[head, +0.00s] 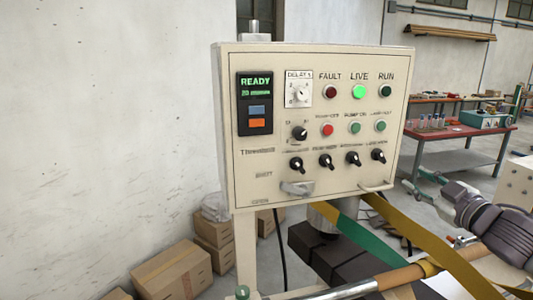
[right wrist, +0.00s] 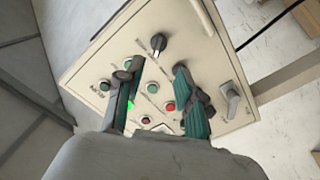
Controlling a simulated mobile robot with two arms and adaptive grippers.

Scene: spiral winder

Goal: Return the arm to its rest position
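My right gripper (head: 413,180) is at the right of the head view, its teal fingers pointing left towards the cream control panel (head: 270,170). The fingers are spread with nothing seen between them. In the right wrist view the open gripper (right wrist: 152,72) has the panel (right wrist: 110,65), tilted in the picture, beyond its fingers; contact cannot be told, but in the head view the fingers appear clear of it. The panel's display (head: 255,85) reads READY and its LIVE lamp (head: 359,92) glows green. My left gripper is not in view.
Cardboard boxes (head: 172,270) stand on the floor at lower left. Yellow and green bands (head: 425,238) and a metal rod (head: 345,290) lie below the panel. A red-topped bench (head: 455,131) stands behind at right.

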